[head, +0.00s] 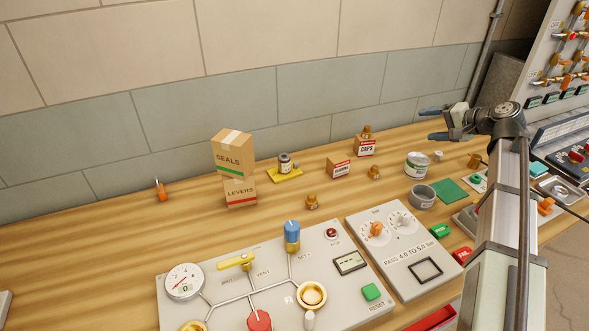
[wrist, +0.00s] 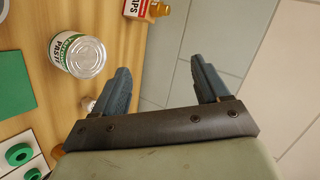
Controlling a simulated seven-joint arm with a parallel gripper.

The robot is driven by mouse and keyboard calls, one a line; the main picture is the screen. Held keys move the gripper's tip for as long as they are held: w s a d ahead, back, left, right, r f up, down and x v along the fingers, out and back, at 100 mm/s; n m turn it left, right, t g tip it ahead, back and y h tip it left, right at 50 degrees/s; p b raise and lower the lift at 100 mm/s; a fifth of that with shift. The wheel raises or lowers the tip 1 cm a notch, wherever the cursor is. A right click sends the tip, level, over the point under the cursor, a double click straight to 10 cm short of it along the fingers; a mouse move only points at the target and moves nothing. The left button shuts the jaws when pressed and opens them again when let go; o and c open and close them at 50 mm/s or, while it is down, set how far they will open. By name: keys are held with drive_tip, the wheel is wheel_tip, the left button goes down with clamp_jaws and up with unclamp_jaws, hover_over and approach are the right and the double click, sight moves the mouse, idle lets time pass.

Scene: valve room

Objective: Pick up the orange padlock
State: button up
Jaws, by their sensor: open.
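A small orange object (head: 161,190) with a thin upright top stands on the wooden bench at the far left, left of the cardboard boxes. It may be the orange padlock, but it is too small to be certain. Another orange object (head: 546,206) sits at the right end of the bench, and its shape is also unclear. My gripper (head: 432,123) is open and empty, raised above the back right of the bench, far from the left orange object. In the wrist view its blue-grey fingers (wrist: 160,66) are spread with nothing between them.
The Seals box (head: 232,153) is stacked on the Levers box (head: 240,191). A paste can (head: 416,165), also in the wrist view (wrist: 77,55), stands near a green mat (head: 450,190). A valve panel (head: 340,299) fills the front. The bench's left side is mostly clear.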

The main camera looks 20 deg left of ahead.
drive_tip(key=s+a+r+n+g+y, duration=0.1)
drive_tip(key=s+a+r+n+g, duration=0.15)
drive_tip(key=s+a, duration=0.45)
drive_tip(key=s+a+r+n+g+y, duration=0.15)
drive_tip(key=a+n, duration=0.25)
drive_tip(key=a, duration=0.7)
drive_tip(key=s+a+r+n+g, duration=0.1)
drive_tip(key=s+a+n+g, duration=0.15)
drive_tip(key=s+a, duration=0.45)
drive_tip(key=s+a+r+n+g+h, duration=0.15)
drive_tip(key=s+a+n, duration=0.35)
drive_tip(key=s+a, duration=0.55)
drive_tip(key=s+a+r+n+g, duration=0.2)
drive_tip(key=s+a+n+g, duration=0.15)
drive_tip(key=s+a, duration=0.7)
drive_tip(key=m+t+h, duration=0.5)
drive_tip(key=m+h, duration=0.5)
drive_tip(key=m, duration=1)
hover_over(160, 187)
drive_tip(key=w, duration=0.2)
wheel_tip(160, 187, down, 10)
drive_tip(key=shift+s+a+f+m+h, duration=0.25)
drive_tip(key=shift+a+f+m+h, duration=0.05)
drive_tip(key=shift+a+m, duration=0.2)
drive_tip(key=shift+s+a+f+m+h, duration=0.25)
drive_tip(key=shift+a+m+h, duration=0.05)
drive_tip(key=shift+a+m, duration=0.15)
wheel_tip(160, 187, down, 14)
drive_tip(key=shift+d+r, duration=0.1)
drive_tip(key=shift+r, duration=0.05)
